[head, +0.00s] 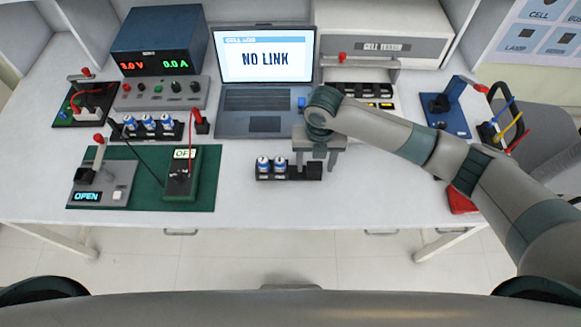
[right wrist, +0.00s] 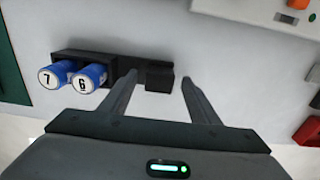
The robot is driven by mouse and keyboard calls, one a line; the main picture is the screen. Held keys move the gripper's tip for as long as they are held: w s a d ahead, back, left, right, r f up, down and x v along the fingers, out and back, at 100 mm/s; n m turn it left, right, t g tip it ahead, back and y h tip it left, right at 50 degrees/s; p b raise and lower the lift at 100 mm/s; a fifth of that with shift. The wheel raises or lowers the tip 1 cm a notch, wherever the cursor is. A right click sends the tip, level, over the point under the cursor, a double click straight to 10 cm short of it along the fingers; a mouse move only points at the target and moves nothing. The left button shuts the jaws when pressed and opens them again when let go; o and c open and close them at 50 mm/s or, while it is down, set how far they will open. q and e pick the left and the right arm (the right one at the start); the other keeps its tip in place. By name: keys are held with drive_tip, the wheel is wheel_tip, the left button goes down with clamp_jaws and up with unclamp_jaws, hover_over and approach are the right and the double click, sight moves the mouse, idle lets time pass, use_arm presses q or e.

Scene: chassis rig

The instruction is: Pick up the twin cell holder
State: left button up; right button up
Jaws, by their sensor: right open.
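The twin cell holder (head: 315,171) is a dark tray near the table's front edge, right of the green mat. Two blue-and-white cells (head: 272,167) sit in its left part, and its right part is a bare dark block. In the right wrist view the holder (right wrist: 159,80) shows with cells marked 7 and 6 (right wrist: 72,77). My right gripper (head: 316,163) is open over the holder's right end. In the wrist view its fingertips stand on either side of the bare end block. I cannot tell whether they touch it. My left gripper is not in view.
A laptop (head: 265,100) reading NO LINK stands behind. Left are a power supply (head: 160,60), a holder with several cells (head: 147,128) and a green mat (head: 140,195) with switch units. Right are a blue device (head: 445,115) and a red item (head: 462,203). Table around the twin holder is clear.

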drive_tip(key=shift+f, duration=0.6)
drive_tip(key=c, duration=1.2)
drive_tip(key=shift+o, duration=0.2)
drive_tip(key=shift+r, duration=0.1)
